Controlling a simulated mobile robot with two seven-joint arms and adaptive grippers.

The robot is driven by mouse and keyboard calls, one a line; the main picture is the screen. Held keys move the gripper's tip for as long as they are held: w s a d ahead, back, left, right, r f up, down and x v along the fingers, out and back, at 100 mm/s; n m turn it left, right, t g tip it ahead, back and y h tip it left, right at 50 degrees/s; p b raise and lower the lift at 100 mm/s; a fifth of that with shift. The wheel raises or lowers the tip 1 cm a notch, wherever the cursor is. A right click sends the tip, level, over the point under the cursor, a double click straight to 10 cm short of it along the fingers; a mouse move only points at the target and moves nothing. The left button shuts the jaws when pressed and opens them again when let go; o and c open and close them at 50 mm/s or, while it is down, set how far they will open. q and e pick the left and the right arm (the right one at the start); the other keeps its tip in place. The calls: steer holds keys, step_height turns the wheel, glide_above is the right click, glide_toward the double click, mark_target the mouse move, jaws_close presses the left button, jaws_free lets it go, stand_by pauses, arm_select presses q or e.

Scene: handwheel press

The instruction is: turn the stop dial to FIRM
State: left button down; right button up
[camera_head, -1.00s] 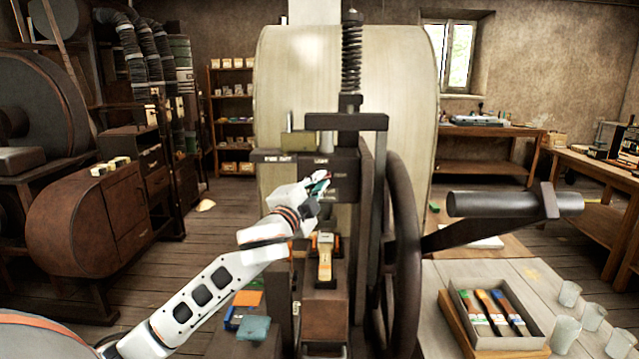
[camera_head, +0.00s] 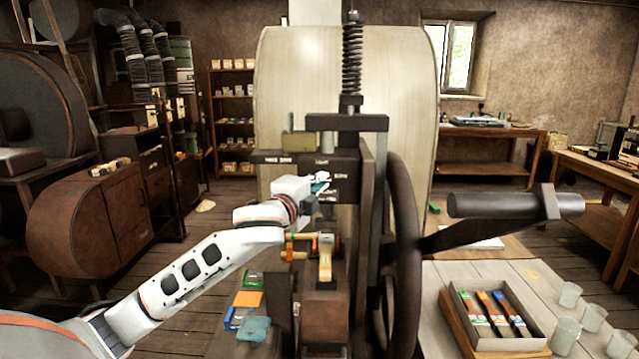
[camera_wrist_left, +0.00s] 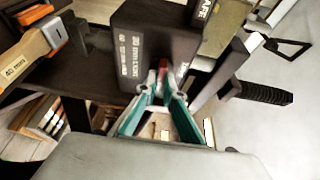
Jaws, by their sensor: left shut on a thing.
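My left gripper (camera_head: 322,184) is at the dark front plate (camera_head: 345,165) of the press, below its top edge. In the left wrist view its teal fingers (camera_wrist_left: 161,88) are closed together on the stop dial (camera_wrist_left: 163,65), of which only a small red part shows between the fingertips. The rest of the dial is hidden by the fingers, so I cannot tell which mark it points to. My right gripper is not in view.
The large handwheel (camera_head: 404,255) and its dark handle (camera_head: 505,204) stand right of the plate. A wooden-handled tool (camera_head: 325,262) sits below my gripper. A box (camera_head: 457,293) of coloured pieces and several glasses (camera_head: 569,294) are on the right table.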

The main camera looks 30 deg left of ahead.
arm_select(q)
steer(key=c, duration=2.2)
jaws_free()
steer(key=shift+o, duration=0.2)
steer(key=s+d, duration=0.1)
steer(key=s, duration=1.1)
steer(key=shift+d, duration=0.4)
